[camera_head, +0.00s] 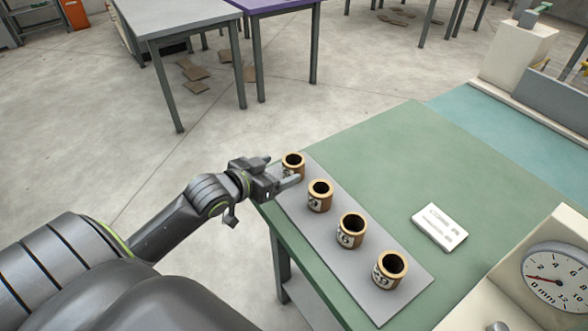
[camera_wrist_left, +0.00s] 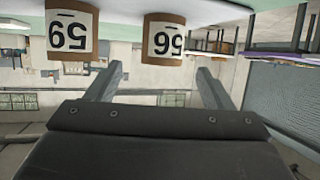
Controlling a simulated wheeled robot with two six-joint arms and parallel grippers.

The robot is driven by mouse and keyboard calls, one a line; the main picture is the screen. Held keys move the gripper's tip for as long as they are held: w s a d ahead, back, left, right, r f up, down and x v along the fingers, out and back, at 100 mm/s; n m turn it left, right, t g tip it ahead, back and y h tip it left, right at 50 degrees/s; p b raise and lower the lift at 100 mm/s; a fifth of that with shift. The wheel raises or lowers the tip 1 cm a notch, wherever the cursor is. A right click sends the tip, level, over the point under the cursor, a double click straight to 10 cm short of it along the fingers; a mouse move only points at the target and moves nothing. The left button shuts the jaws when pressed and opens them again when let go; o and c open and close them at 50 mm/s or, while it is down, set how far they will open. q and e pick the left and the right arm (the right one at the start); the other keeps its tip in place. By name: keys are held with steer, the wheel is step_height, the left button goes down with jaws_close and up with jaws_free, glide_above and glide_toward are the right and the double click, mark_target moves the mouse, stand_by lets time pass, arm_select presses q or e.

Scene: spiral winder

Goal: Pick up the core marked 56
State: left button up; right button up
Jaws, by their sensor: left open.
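The core marked 56 (camera_wrist_left: 164,39) is a brown cylinder with a white label. It shows upside down in the left wrist view, beyond the fingertips and roughly between their lines. In the head view it appears to be the farthest core (camera_head: 293,160) in the row, its label partly hidden by my gripper. My left gripper (camera_head: 283,171) is open and empty at the far left edge of the table, close to that core. Its fingers also show in the left wrist view (camera_wrist_left: 162,72). The neighbouring core marked 59 (camera_wrist_left: 70,32) is the second core (camera_head: 320,196). My right gripper is not in view.
Two more cores, the third (camera_head: 351,231) and the nearest (camera_head: 390,270), stand in line on a grey strip (camera_head: 338,268) along the green table (camera_head: 375,150). A white card (camera_head: 440,227) lies to the right. A dial gauge (camera_head: 556,280) stands at the lower right.

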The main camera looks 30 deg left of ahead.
mark_target(288, 167)
arm_select(q)
steer(key=shift+f+x, duration=0.15)
steer(key=shift+x, duration=1.8)
steer(key=shift+f+x, duration=0.15)
steer(key=shift+x, duration=1.85)
steer(key=shift+s+a, duration=0.15)
steer(key=shift+c, duration=0.2)
steer(key=c, duration=1)
steer(key=shift+r, duration=0.1)
